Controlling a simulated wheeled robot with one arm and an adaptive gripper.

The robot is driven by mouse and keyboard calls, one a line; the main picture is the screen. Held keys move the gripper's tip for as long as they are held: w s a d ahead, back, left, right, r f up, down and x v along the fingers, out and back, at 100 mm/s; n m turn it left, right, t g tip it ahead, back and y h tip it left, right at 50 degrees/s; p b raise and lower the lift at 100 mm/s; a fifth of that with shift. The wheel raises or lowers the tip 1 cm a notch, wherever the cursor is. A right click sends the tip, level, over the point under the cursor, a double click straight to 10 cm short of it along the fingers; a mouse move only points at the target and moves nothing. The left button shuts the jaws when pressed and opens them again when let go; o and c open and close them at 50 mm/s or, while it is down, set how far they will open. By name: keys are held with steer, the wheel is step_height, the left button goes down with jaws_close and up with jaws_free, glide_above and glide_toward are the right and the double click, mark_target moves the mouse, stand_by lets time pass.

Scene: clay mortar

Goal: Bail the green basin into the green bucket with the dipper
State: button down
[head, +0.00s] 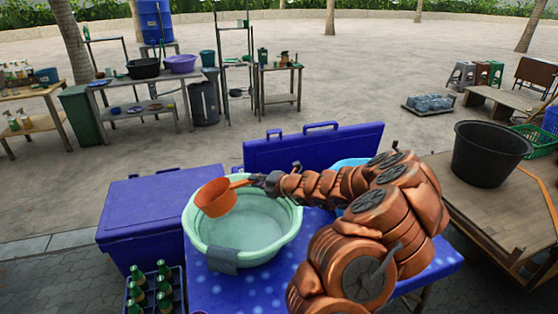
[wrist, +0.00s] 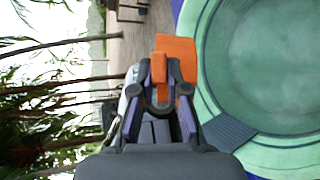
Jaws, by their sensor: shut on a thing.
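The pale green basin (head: 290,235) stands on the blue spotted table and holds clear, greenish liquid. It also fills the right side of the wrist view (wrist: 212,75). The orange dipper (head: 214,200) is above the basin's left rim, its cup slightly tilted. In the wrist view, the dipper (wrist: 176,48) sticks out beyond the fingers. My gripper (head: 268,183) is shut on the dipper's handle, above the basin's far side; its fingers show in the wrist view (wrist: 160,85). I cannot tell whether the cup holds liquid. No green bucket is clearly seen near the basin; my arm hides part of the table.
A grey cloth (head: 223,261) hangs over the basin's near rim. A blue cooler (head: 150,215) stands left, and a bottle crate (head: 178,290) is at front left. A raised blue lid (head: 330,146) is behind. A dark bucket (head: 488,155) sits on the wooden cart at right.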

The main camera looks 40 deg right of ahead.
steer(key=s+d+r+m+h+p, duration=0.1)
steer(key=s+d+r+h+p, duration=0.15)
steer(key=d, duration=0.35)
step_height(320, 180, down, 19)
steer(key=b, duration=1.9)
step_height(320, 180, up, 10)
steer(key=s+m+t+y+p, duration=0.1)
steer(key=m+t+p, duration=0.2)
steer(key=p, duration=0.9)
steer(key=shift+d+f+t+p, duration=0.2)
steer(key=shift+d+t+p, duration=0.2)
steer(key=shift+t, duration=0.2)
